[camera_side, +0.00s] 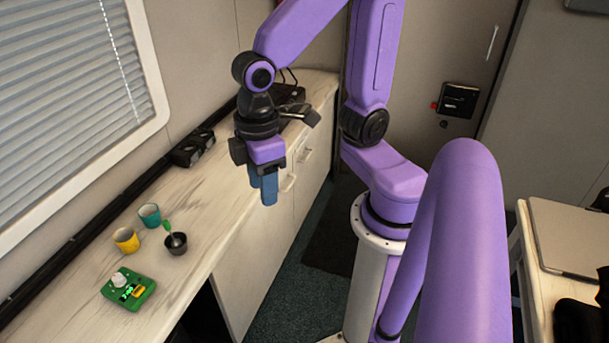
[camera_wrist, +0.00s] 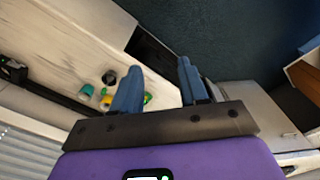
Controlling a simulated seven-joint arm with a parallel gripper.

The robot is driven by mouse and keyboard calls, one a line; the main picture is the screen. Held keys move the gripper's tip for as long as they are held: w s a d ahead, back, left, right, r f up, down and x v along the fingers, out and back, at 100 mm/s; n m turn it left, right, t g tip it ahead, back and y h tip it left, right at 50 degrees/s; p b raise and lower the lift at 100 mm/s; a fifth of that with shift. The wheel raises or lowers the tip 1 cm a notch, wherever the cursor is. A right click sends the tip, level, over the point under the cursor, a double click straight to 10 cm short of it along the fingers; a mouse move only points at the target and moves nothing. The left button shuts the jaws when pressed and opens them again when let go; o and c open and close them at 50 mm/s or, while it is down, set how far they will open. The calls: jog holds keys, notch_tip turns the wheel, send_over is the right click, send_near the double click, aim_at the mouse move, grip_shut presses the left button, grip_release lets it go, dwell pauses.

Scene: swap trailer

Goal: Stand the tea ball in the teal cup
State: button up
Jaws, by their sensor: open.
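The teal cup (camera_side: 149,216) stands upright on the pale counter, behind a dark cup (camera_side: 176,244). A thin thing with a green handle (camera_side: 167,227), apparently the tea ball, leans up out of the dark cup; its lower end is hidden inside. My gripper (camera_side: 264,190) is open and empty, in the air to the right of the cups and well above them. In the wrist view, the teal cup (camera_wrist: 86,91) and the dark cup (camera_wrist: 109,77) show small, left of my blue fingers (camera_wrist: 160,80).
A yellow cup (camera_side: 126,240) stands close to the teal cup. A green device with a display (camera_side: 128,289) lies nearer the camera. A black box (camera_side: 194,148) sits against the wall farther along. The counter between the cups and that box is clear.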

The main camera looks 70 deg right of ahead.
jog(key=s+d+n, duration=0.2)
jog(key=s+d, duration=0.1)
jog(key=s, duration=0.3)
jog(key=shift+s+d+r+n, duration=0.15)
jog(key=shift+s+d+n, duration=0.1)
jog(key=shift+d+n, duration=0.05)
jog(key=shift+o, duration=0.5)
